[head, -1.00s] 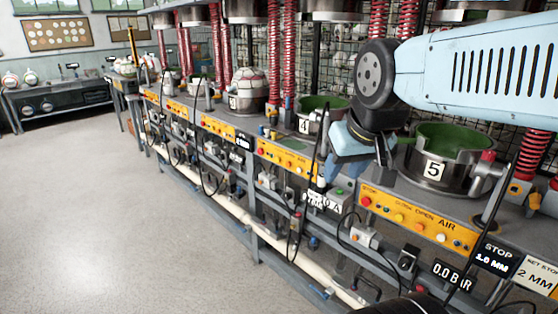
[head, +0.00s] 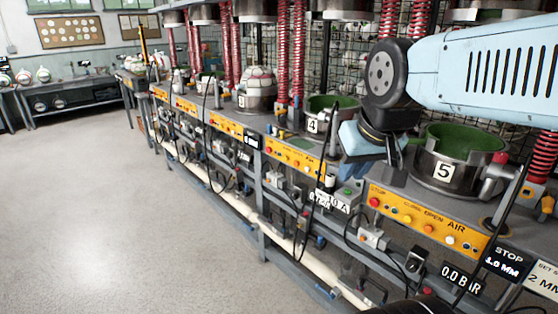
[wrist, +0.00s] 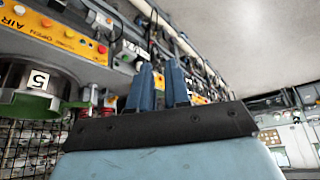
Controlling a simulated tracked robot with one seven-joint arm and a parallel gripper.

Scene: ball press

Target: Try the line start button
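My gripper (head: 352,172) hangs in front of the bench between the presses marked 4 and 5, its blue fingers pointing down. In the wrist view its two fingers (wrist: 160,68) stand apart with an empty gap between them. A green button (head: 346,191) sits on a small grey box just below the fingertips in the head view; I cannot read a label that makes it the line start button. I cannot tell the depth gap between fingers and button.
Press 5 (head: 449,173) and its yellow panel (head: 430,222) with several coloured buttons are at right. Press 4 (head: 318,128) is left of my gripper. The floor (head: 130,220) at left is clear.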

